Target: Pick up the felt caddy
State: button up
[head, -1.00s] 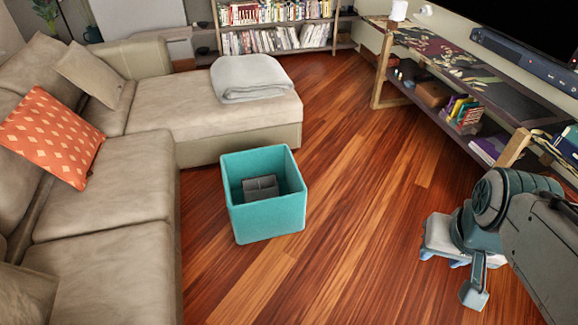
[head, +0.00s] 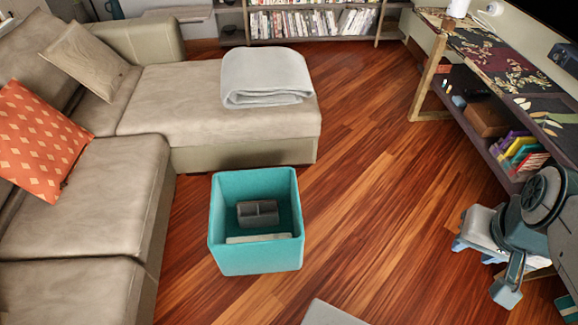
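The felt caddy (head: 257,213) looks to be the small dark grey divided box inside a teal open-topped bin (head: 255,262). The bin stands on the wooden floor, and the caddy sits low against its far side. The bin's front wall hides part of the inside. My gripper (head: 474,250) is at the right edge, at the end of my folded arm. It is well to the right of the bin and touches neither bin nor caddy. Its fingers are small and partly hidden, so their opening is unclear.
A pale flat thing (head: 258,238) lies in the bin near its front wall. A beige sofa (head: 90,215) stands close on the left, with a folded grey blanket (head: 266,78) behind. A low shelf unit (head: 478,120) runs along the right. Floor right of the bin is clear.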

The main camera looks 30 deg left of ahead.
aim_at(261, 213)
jog(key=i, duration=2.6)
jog(key=u, duration=3.4)
jog(key=i, duration=0.5)
jog(key=z, duration=0.05)
